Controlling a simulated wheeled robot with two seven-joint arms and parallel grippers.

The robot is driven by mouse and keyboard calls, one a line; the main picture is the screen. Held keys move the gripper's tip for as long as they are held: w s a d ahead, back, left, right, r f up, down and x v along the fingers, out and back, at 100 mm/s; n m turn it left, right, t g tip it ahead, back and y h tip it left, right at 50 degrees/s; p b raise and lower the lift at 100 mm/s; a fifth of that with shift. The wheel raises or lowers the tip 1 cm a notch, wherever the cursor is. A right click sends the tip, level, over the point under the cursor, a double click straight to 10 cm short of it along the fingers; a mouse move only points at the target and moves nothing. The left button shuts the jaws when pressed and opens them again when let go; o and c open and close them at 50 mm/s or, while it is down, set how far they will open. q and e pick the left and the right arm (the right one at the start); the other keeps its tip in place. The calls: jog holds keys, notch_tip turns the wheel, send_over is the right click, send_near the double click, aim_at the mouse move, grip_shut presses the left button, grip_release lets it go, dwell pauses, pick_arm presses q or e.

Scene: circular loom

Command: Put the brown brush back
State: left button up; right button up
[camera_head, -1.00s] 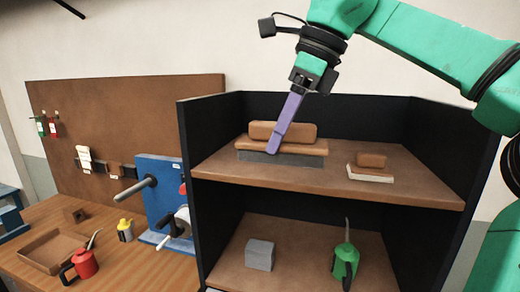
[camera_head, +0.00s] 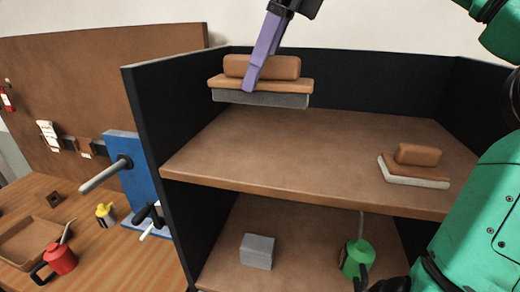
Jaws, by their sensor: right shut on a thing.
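The larger brown brush (camera_head: 262,68), a brown block with grey bristles (camera_head: 262,98) underneath, hangs level above the left part of the upper shelf (camera_head: 270,155). My right gripper (camera_head: 252,84) has purple fingers and is shut on this brush from above; its near finger crosses the brush's front. A second, smaller brown brush (camera_head: 418,154) with white bristles rests on the right side of the upper shelf, apart from the gripper. My left gripper is not in view.
A dark cabinet wall (camera_head: 148,130) stands at the left of the shelf. The lower shelf holds a grey block (camera_head: 258,251) and a green oil can (camera_head: 356,258). Left is a wooden bench with a blue stand (camera_head: 130,170), red can (camera_head: 60,258) and yellow bottle (camera_head: 105,215). The upper shelf's middle is clear.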

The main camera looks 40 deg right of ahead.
jog(key=f, duration=0.2)
jog(key=w+d+f, duration=0.1)
jog(key=f, duration=0.1)
jog(key=w+f, duration=0.1)
jog(key=f, duration=0.1)
jog(key=shift+w+d+f, duration=0.1)
jog(key=shift+d, duration=0.25)
jog(key=f, duration=0.2)
jog(key=s+f, duration=0.1)
jog(key=shift+a+f+p, duration=0.2)
jog(key=shift+a+p, duration=0.15)
jog(key=shift+f, duration=0.25)
jog(key=o, duration=1.3)
jog(key=shift+w+d, duration=0.15)
jog(key=shift+w, duration=0.05)
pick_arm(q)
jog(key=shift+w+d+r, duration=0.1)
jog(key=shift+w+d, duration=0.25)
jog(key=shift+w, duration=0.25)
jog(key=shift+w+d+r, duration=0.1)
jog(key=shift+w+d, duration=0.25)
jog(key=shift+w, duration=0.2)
pick_arm(e)
jog(key=shift+s, duration=0.1)
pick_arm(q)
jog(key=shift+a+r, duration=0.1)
pick_arm(e)
jog(key=shift+s, duration=0.1)
